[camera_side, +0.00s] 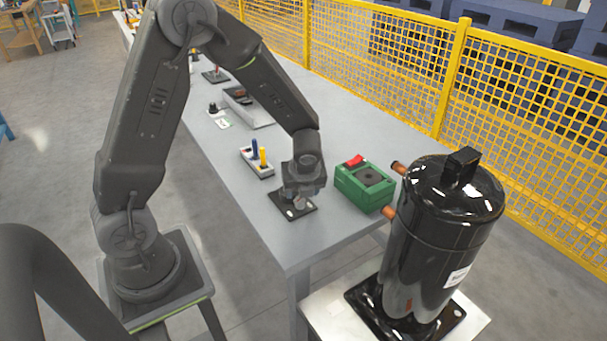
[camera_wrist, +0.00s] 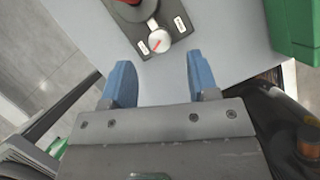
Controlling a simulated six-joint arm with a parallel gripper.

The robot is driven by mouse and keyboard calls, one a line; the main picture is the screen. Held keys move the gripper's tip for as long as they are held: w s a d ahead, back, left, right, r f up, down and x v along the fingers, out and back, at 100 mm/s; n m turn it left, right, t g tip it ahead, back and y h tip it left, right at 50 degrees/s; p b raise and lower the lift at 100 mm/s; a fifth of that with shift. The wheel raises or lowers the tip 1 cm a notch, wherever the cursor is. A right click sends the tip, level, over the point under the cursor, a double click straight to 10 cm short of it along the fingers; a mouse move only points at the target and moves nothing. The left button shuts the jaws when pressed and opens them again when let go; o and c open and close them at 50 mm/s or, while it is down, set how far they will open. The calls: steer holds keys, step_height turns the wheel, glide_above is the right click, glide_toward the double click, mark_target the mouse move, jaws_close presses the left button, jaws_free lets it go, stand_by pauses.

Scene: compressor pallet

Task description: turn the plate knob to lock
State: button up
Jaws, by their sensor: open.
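The dark plate (camera_wrist: 124,12) lies on the grey table and carries a round white knob (camera_wrist: 158,41) with a red pointer line set at a slant. Small white labels sit on both sides of the knob, too small to read. In the side view the plate (camera_side: 278,207) shows under my wrist, near the table's front edge. My gripper (camera_wrist: 158,72) is open and empty, its two blue fingers spread. In the wrist view the knob appears just beyond the fingertips, between their lines and not gripped. In the side view my wrist hides most of the knob.
A green box (camera_side: 358,188) with a red switch stands right of the plate. A black compressor (camera_side: 440,235) with copper stubs stands at the right front. A block with blue and yellow handles (camera_side: 257,163) stands behind to the left. Yellow fencing (camera_side: 445,90) runs along the far side.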

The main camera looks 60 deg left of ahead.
mark_target(300, 201)
steer(key=v, duration=0.8)
steer(key=shift+r, duration=0.25)
steer(key=shift+s, duration=0.1)
steer(key=shift+c, duration=0.2)
steer(key=shift+c, duration=0.7)
steer(key=a+n+h, duration=0.1)
steer(key=n, duration=0.2)
steer(key=w+a+n+g+h, duration=0.1)
steer(key=a+n, duration=0.1)
steer(key=n, duration=0.1)
steer(key=a+n+g+h, duration=0.1)
steer(key=n, duration=0.2)
steer(key=shift+w+a+r, duration=0.2)
steer(key=shift+w+a, duration=0.05)
steer(key=shift+w, duration=0.15)
steer(key=shift+c, duration=0.4)
steer(key=shift+n+h, duration=0.6)
steer(key=shift+n, duration=0.3)
steer(key=f, duration=1.3)
steer(key=shift+w+a+f, duration=0.2)
steer(key=shift+a+f, duration=0.05)
steer(key=shift+a, duration=0.1)
steer(key=shift+c, duration=0.4)
